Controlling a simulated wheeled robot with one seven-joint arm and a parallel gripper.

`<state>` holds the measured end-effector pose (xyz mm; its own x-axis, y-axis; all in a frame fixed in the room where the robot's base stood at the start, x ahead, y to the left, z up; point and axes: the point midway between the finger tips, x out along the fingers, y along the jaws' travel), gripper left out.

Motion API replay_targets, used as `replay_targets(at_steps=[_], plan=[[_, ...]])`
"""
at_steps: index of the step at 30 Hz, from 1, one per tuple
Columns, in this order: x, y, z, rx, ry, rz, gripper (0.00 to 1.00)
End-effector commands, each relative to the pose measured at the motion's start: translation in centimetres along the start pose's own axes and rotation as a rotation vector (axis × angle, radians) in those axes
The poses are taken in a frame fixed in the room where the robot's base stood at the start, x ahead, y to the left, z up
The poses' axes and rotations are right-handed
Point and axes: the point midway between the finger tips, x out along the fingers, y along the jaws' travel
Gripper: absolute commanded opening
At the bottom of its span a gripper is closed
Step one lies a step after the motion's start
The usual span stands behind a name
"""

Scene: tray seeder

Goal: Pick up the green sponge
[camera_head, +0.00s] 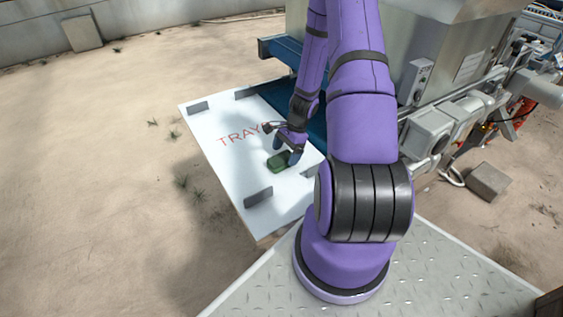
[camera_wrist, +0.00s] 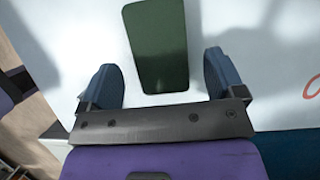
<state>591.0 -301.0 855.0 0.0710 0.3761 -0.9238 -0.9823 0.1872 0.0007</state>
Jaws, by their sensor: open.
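The green sponge (camera_head: 278,161) lies on a white board (camera_head: 222,165) marked with red letters that begin "TRAY". In the wrist view the sponge (camera_wrist: 157,45) is a dark green block, its near end lying between and just beyond my fingertips. My gripper (camera_head: 293,150) is over the board at the sponge's right side in the head view. In the wrist view my gripper (camera_wrist: 165,75) has its two blue fingers wide apart with nothing between them touching. Whether the fingers are level with the sponge I cannot tell.
Several grey blocks, one near the front (camera_head: 258,197), stand along the board's edges. A blue conveyor belt (camera_head: 315,122) and a grey metal machine (camera_head: 440,50) are beyond and to the right. Sandy ground (camera_head: 90,180) lies open to the left.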

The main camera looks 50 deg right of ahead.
Motion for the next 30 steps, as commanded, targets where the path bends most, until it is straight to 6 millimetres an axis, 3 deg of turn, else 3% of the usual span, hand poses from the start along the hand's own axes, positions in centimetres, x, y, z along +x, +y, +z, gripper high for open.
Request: replay_targets(at_steps=[6, 15, 22, 30], plan=[[2.3, 0.0, 0.1, 0.001, -0.002, 0.001, 0.88], [2.6, -0.1, 0.1, 0.0, 0.0, -0.001, 0.88], [2.6, -0.1, 0.1, 0.0, 0.0, -0.001, 0.36], [2.6, -0.1, 0.1, 0.0, 0.0, -0.001, 0.35]])
